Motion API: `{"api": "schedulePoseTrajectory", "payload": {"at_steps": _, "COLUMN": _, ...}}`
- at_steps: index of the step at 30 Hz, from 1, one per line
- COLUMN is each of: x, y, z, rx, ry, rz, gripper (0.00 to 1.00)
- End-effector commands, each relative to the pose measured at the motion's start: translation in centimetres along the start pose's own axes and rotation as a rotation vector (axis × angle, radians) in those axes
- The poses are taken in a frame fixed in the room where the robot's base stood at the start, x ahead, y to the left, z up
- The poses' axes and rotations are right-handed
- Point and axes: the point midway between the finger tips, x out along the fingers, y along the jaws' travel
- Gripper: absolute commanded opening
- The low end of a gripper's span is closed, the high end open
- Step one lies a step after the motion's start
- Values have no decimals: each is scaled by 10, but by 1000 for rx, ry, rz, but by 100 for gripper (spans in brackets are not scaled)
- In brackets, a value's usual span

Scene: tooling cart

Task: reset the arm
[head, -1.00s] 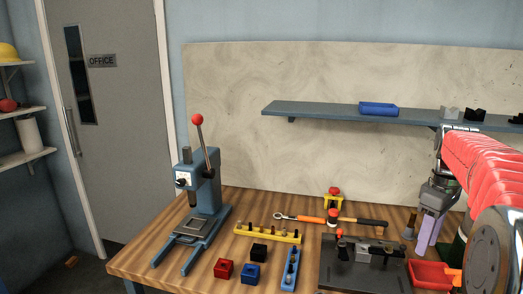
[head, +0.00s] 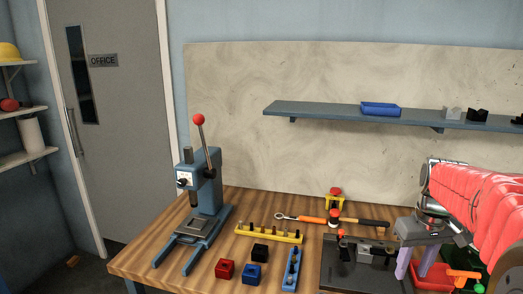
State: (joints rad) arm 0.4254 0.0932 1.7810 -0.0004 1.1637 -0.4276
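My arm, in a red cover, reaches in from the right edge. My gripper (head: 416,262) points down with its two pale purple fingers apart and nothing seen between them. It hangs at the right of the wooden bench (head: 140,262), in front of or above a red bin (head: 436,282); the exact height is hard to tell. The dark fixture plate (head: 340,275) with its clamp lies just left of the fingers. The gripper body hides part of the bench behind it.
A blue press (head: 203,190) stands at left. A yellow rack (head: 268,235), a blue rack (head: 291,270), red (head: 225,269), blue (head: 251,274) and black (head: 260,253) blocks, and a ratchet (head: 300,218) lie mid-bench. A wall shelf (head: 330,112) holds a blue tray (head: 380,109).

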Motion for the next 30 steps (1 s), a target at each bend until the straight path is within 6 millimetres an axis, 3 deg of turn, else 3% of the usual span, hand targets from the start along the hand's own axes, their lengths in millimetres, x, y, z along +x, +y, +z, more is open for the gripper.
{"api": "schedulePoseTrajectory", "payload": {"at_steps": 15, "x": -7, "y": -95, "z": 72, "rx": 165, "ry": 137, "rz": 13, "gripper": 37}}
{"api": "schedulePoseTrajectory", "payload": {"at_steps": 30, "x": -6, "y": -165, "z": 145, "rx": 139, "ry": 271, "rz": -12, "gripper": 37}}
